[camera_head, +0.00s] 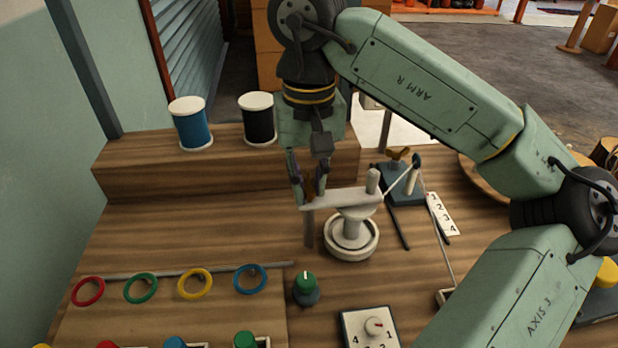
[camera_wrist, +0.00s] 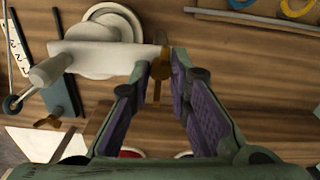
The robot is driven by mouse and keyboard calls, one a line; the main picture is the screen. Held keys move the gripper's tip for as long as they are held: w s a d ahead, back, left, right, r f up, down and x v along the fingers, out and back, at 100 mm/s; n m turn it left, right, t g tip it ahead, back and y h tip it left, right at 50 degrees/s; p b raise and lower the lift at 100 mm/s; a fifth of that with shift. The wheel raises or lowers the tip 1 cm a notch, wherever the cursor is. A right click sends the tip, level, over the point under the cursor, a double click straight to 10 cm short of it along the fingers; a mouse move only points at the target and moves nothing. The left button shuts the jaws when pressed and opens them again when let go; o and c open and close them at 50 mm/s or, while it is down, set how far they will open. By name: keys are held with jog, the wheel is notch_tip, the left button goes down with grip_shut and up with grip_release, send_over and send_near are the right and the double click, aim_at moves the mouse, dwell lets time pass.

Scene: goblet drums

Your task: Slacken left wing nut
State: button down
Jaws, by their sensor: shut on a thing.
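A brass wing nut (camera_wrist: 160,66) sits at the end of the pale crank-like arm (camera_wrist: 95,58), between my fingertips in the wrist view. My gripper (camera_wrist: 158,74) is shut on this wing nut. In the head view my gripper (camera_head: 308,192) points down at the left end of the pale arm (camera_head: 338,199), and its fingers hide the nut. A second brass wing nut (camera_head: 398,154) stands on a dark blue block (camera_head: 400,186) to the right; it also shows at the lower left of the wrist view (camera_wrist: 47,122).
The pale arm tops a round white base (camera_head: 351,242) and carries an upright peg (camera_head: 373,181). A thin rod (camera_head: 440,240) runs close on the right. A green-topped knob (camera_head: 306,287) and coloured rings (camera_head: 195,284) lie in front. Blue (camera_head: 190,127) and black (camera_head: 258,122) spools stand behind.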

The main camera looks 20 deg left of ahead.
aim_at(309, 189)
jog(key=c, duration=1.5)
grip_release()
jog(key=shift+r, duration=0.1)
notch_tip(309, 189, up, 12)
jog(key=shift+f, duration=0.1)
